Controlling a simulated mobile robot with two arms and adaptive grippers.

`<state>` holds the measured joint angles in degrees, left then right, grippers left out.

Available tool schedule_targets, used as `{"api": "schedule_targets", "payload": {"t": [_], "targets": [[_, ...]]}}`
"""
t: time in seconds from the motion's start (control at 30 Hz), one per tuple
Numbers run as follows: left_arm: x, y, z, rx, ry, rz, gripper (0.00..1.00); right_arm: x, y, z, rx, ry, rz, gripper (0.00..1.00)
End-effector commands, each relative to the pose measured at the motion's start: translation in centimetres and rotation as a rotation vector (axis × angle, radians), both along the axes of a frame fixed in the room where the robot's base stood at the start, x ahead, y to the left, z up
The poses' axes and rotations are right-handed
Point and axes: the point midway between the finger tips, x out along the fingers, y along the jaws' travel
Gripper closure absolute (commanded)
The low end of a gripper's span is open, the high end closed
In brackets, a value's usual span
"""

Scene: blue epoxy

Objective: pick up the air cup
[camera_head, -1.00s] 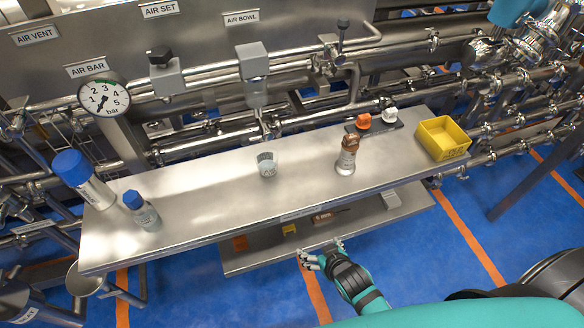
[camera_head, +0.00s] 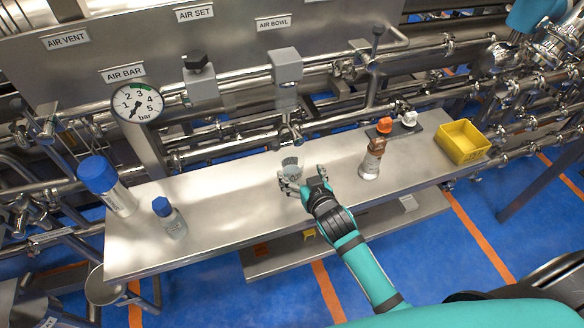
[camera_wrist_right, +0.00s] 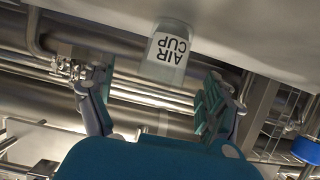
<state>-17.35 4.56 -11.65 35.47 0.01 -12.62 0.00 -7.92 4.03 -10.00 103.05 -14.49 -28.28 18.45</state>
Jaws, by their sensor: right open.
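The air cup (camera_head: 291,166) is a small clear cup standing on the steel bench, partly hidden by my right gripper in the head view. In the right wrist view the air cup (camera_wrist_right: 169,52) shows its white "AIR CUP" label upside down. My right gripper (camera_head: 303,186) is open, at the near side of the cup. In the wrist view its two fingers (camera_wrist_right: 155,100) are spread wide, with the cup beyond and between the tips, not gripped. My left gripper is not in view.
The steel bench (camera_head: 235,205) also holds blue-capped bottles (camera_head: 110,188) and (camera_head: 170,218) at left, a brown-topped bottle (camera_head: 371,160) right of the cup, and a yellow bin (camera_head: 462,143) at the far right. The pipe outlet (camera_head: 291,135) hangs close behind the cup.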

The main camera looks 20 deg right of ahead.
Motion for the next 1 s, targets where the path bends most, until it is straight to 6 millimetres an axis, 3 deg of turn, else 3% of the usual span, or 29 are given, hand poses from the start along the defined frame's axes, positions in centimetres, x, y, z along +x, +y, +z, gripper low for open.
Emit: {"api": "schedule_targets", "payload": {"t": [0.17,0.53,0.87,1.0], "targets": [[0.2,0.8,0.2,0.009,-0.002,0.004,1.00,1.2,0.1,-0.5,-0.001,0.001,0.000,0.13],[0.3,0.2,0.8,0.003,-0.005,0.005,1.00,5.1,0.9,-2.6,-0.001,0.000,0.000,0.13],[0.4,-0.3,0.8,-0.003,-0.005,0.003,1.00,5.7,0.9,-2.9,0.000,0.001,0.000,0.13],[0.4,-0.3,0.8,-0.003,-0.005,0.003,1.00,5.7,0.9,-2.9,0.000,0.001,0.000,0.30]]}}
